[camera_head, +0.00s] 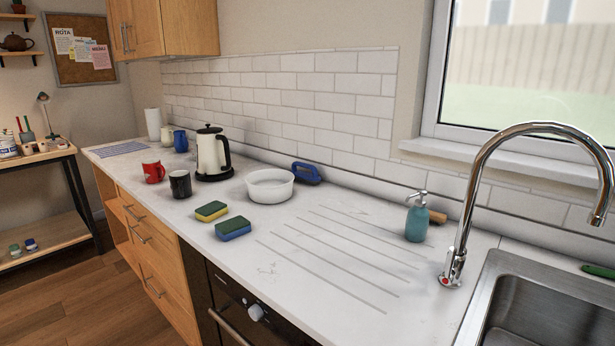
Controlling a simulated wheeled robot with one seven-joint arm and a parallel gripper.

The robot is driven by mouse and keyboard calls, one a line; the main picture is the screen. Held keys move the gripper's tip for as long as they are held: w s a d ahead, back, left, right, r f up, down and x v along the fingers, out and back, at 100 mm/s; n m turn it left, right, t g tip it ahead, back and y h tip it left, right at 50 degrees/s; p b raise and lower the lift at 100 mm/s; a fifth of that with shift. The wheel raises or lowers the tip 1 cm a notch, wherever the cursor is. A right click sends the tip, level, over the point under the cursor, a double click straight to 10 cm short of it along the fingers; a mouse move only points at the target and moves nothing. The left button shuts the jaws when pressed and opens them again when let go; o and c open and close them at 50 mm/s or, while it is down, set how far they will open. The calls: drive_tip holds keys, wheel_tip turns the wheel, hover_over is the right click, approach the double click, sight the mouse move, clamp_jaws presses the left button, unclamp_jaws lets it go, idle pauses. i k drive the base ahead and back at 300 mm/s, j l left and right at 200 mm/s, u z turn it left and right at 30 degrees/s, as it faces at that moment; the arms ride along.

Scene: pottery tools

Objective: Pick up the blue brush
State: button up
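A blue brush (306,173) with a loop-shaped handle lies on the white countertop, against the tiled wall. It is behind and right of a white bowl (270,185), very close to it; I cannot tell if they touch. The bowl may hide part of its left end. My gripper is not in view.
On the white countertop (330,290), two sponges (233,228) lie in front of the bowl. A kettle (212,152), a black mug (180,184) and a red mug (153,172) stand left. A soap dispenser (416,217), tall tap (456,240) and sink (550,310) are right. The ridged drainer is mostly clear.

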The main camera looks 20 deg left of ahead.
sight(314, 178)
drive_tip(key=i+j+z, duration=0.15)
drive_tip(key=j, duration=1.1)
drive_tip(key=i+j+z, duration=0.15)
drive_tip(key=i+j, duration=0.2)
drive_tip(key=j, duration=0.95)
drive_tip(key=i+j+z, duration=0.15)
drive_tip(key=j, duration=1.15)
drive_tip(key=j+z, duration=0.15)
drive_tip(key=j, duration=1.15)
